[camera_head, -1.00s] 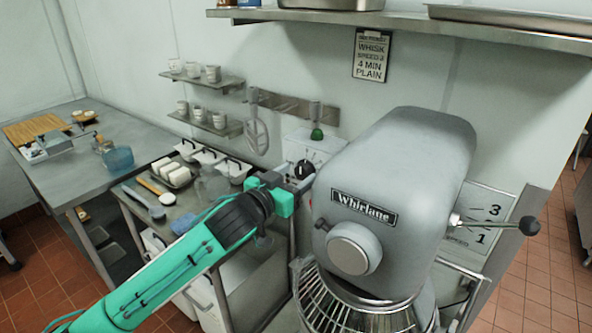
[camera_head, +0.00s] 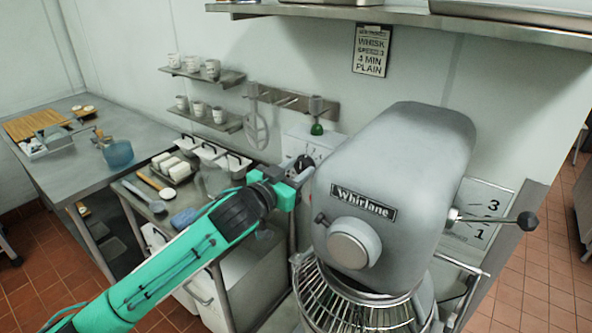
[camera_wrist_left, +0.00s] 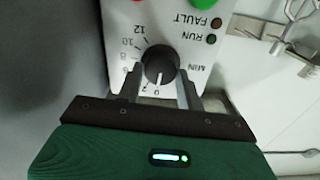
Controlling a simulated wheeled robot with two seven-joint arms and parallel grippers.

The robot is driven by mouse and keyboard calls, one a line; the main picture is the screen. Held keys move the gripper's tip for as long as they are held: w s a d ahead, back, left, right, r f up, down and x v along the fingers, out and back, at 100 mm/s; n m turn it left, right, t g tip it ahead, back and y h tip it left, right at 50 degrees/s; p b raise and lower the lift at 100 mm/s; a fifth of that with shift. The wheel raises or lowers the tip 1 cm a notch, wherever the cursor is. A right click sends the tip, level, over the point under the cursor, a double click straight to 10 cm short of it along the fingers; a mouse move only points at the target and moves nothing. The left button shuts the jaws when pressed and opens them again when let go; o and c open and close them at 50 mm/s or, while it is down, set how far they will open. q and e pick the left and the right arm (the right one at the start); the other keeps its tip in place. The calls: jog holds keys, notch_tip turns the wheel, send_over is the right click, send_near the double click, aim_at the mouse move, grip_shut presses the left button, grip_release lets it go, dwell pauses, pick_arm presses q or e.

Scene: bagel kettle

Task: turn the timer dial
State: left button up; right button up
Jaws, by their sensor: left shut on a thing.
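The timer dial (camera_wrist_left: 161,64) is a black round knob on a pale control panel (camera_wrist_left: 205,72). In the left wrist view the panel shows upside down. The dial's white pointer mark is at its lower side, near the 0, with numbers up to 12 around it. My left gripper (camera_wrist_left: 160,76) is shut on the dial, one finger on each side. In the head view the dial (camera_head: 304,161) shows small on the wall box behind the mixer, at the tip of my left gripper (camera_head: 303,173). My right gripper is not in view.
A large grey mixer (camera_head: 400,155) with a wire guard stands close to the right of my left gripper. Shelves with cups (camera_head: 212,69) hang on the wall.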

pick_arm(q)
jog(key=m+p, duration=0.2)
jog(key=m, duration=0.6)
jog(key=shift+d, duration=0.1)
jog(key=shift+m, duration=0.4)
dwell(0.4)
jog(key=o, duration=1)
jog(key=shift+s, duration=0.1)
